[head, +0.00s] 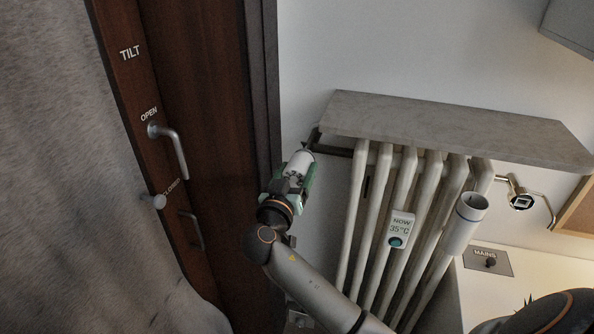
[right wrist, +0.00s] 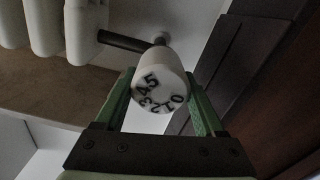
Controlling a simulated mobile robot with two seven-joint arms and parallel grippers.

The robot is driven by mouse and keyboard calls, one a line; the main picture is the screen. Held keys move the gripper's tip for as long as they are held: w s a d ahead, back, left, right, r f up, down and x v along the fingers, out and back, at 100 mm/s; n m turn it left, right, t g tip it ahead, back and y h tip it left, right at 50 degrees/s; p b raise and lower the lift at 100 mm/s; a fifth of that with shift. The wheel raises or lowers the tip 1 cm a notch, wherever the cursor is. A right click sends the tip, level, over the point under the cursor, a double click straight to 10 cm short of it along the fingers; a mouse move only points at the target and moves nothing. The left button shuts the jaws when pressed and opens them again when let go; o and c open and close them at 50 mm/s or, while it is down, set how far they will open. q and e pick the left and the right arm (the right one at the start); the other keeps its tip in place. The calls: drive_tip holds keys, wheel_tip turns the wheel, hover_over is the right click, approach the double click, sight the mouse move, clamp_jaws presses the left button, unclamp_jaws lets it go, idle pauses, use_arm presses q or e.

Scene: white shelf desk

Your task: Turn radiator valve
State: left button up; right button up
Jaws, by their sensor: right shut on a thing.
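The radiator valve (head: 299,164) is a white cylindrical knob at the upper left of the radiator (head: 397,215), on a dark pipe. In the right wrist view the knob's end face (right wrist: 158,92) carries black numbers from 0 to 5. My right gripper (head: 294,178) has its green fingers on both sides of the knob and is shut on it. In the right wrist view the fingers (right wrist: 160,108) flank the knob left and right. A display (head: 400,228) on the radiator reads "NOW 35°C". My left gripper is not in view.
A grey shelf (head: 450,130) overhangs the radiator. A brown wooden door frame (head: 205,90) with a metal handle (head: 170,150) is close on the left, beside a grey curtain (head: 60,190). A white tube (head: 466,222) and a "MAINS" plate (head: 487,261) are at right.

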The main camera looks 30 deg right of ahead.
drive_tip(key=shift+c, duration=1)
drive_tip(key=n+p, duration=0.1)
drive_tip(key=n, duration=0.3)
drive_tip(key=shift+r, duration=0.1)
drive_tip(key=shift+w+n+p, duration=0.1)
drive_tip(key=shift+n+p, duration=0.55)
drive_tip(key=shift+n, duration=1.65)
drive_tip(key=shift+a, duration=0.1)
drive_tip(key=o, duration=1.4)
drive_tip(key=shift+c, duration=0.2)
